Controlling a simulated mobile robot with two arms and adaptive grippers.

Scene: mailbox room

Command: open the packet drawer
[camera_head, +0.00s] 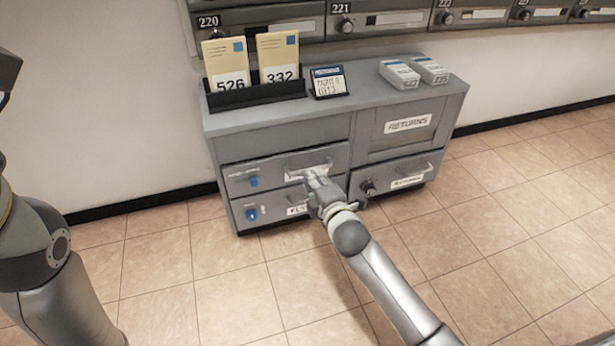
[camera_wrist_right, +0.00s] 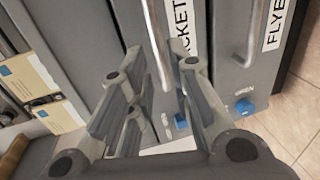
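The packet drawer (camera_head: 262,176) is the upper left drawer of the grey cabinet, with a bar handle and a blue knob (camera_head: 254,181). It looks closed or nearly so. In the right wrist view, its handle (camera_wrist_right: 157,42) runs beside a partly hidden label (camera_wrist_right: 184,30) reading "CKET". My right gripper (camera_head: 312,175) is at this handle. In the right wrist view its fingers (camera_wrist_right: 163,95) are spread apart, with the handle in line with the gap between them. I cannot tell whether they touch it. Only my left arm shows; its gripper is out of view.
The flyer drawer (camera_head: 241,214) is below, with its own knob. A returns door (camera_head: 385,143) and another drawer (camera_head: 421,170) are at the right. A black holder (camera_head: 255,97) with envelopes, a small sign (camera_head: 328,81) and white boxes (camera_head: 399,74) stand on top. Mailboxes hang above; the tiled floor is clear.

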